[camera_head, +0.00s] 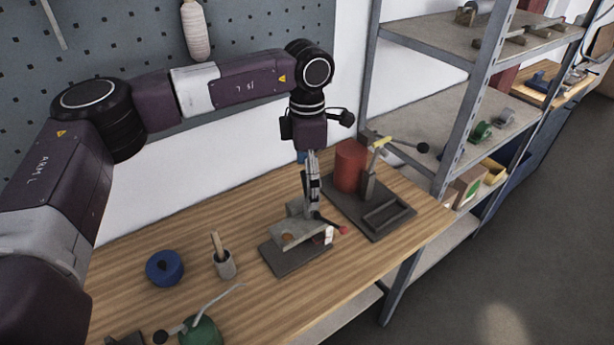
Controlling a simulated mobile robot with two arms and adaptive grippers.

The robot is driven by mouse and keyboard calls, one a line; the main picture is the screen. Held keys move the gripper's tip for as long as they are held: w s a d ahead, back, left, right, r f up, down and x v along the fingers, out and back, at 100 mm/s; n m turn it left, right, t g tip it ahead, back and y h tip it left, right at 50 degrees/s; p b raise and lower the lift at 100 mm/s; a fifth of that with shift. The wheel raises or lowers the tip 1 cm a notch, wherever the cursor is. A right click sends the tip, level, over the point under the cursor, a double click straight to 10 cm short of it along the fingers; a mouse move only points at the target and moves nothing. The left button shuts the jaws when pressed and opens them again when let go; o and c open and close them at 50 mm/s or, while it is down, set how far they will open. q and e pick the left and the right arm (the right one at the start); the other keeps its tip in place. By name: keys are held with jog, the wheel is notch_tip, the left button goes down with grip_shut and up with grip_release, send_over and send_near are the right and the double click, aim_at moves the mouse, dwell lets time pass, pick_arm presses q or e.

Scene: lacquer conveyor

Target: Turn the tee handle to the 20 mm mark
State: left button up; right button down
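My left gripper (314,190) points down over the workbench, its fingers close together above a grey fixture on a dark base plate (285,262). I cannot tell whether the fingers touch the fixture or hold anything. A thin dark lever with a red ball end (342,230) sticks out at the fixture's right side. Behind it to the right, a stand carries a yellow crossbar (380,142) with a dark knob (422,147), beside a red cylinder (350,165). I cannot tell which part is the tee handle. No 20 mm mark is readable. My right gripper is out of view.
A blue ring-shaped roll (165,267), a cup (225,266) with a wooden-handled tool, and a green oil can (202,332) stand on the left of the wooden bench (130,290). A metal shelf rack (440,110) rises at the right. A pegboard wall stands behind.

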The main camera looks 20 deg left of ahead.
pick_arm(q)
jog(key=shift+f, duration=0.1)
jog(key=shift+c, duration=0.2)
jog(key=c, duration=1.1)
jog(key=m+b, duration=0.2)
jog(key=shift+f+m, duration=0.1)
jog(key=shift+m, duration=0.3)
jog(key=m+b, duration=0.1)
jog(key=m, duration=0.1)
jog(key=shift+m+b, duration=0.35)
jog(key=shift+m, duration=0.05)
jog(key=m+b, duration=0.1)
jog(key=m, duration=0.2)
jog(key=shift+m+b, duration=0.4)
jog(key=shift+m, duration=1.6)
jog(key=shift+r, duration=0.2)
